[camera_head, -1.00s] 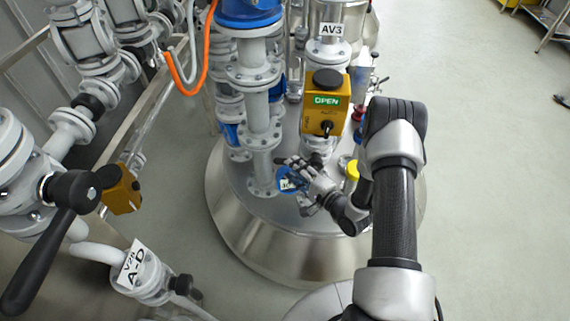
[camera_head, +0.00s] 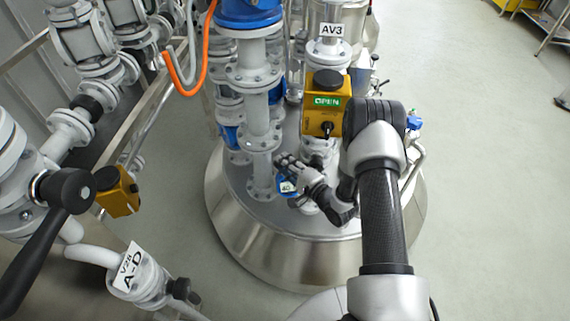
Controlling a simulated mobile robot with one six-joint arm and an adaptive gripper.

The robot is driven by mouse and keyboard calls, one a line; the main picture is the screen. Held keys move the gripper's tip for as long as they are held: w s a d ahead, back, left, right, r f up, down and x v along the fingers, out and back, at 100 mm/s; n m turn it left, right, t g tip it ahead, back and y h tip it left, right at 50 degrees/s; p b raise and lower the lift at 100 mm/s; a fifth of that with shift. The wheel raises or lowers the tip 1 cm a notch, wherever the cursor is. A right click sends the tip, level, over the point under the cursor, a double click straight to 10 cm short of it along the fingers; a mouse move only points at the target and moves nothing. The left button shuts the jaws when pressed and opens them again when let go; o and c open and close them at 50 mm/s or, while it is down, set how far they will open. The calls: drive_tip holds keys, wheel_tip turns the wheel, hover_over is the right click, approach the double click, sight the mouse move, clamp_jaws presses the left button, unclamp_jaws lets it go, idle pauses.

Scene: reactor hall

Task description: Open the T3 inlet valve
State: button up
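No label reading T3 is legible, so I cannot tell which valve is the T3 inlet valve. My gripper (camera_head: 283,177) is low over the round steel vessel lid (camera_head: 236,184), beside the foot of a grey flanged pipe (camera_head: 259,118). A small blue part with a white label (camera_head: 287,186) shows right at the fingers, partly hidden by them. I cannot tell whether the fingers touch it or how far they are open. A yellow actuator (camera_head: 325,116) showing OPEN stands above and right of my gripper, under a tag (camera_head: 331,30) reading AV3.
A valve with a long black lever (camera_head: 38,249) stands at the left, near a small yellow box (camera_head: 117,191) and a tagged pipe (camera_head: 130,267) marked A-D. An orange hose (camera_head: 180,80) hangs at upper left. The floor (camera_head: 490,180) at right is clear.

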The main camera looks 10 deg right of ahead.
clamp_jaws()
drive_tip(key=shift+f, duration=0.15)
idle(0.4)
drive_tip(key=s+d+f+n+g+h, duration=0.1)
drive_tip(key=d+f+n+g+h, duration=0.3)
drive_tip(key=f, duration=0.4)
drive_tip(key=shift+s+n+g+h+p, duration=0.3)
drive_tip(key=shift+n+h, duration=0.3)
drive_tip(key=shift+h, duration=0.7)
drive_tip(key=shift+f, duration=0.1)
drive_tip(key=o, duration=0.5)
unclamp_jaws()
drive_tip(key=shift+w, duration=0.15)
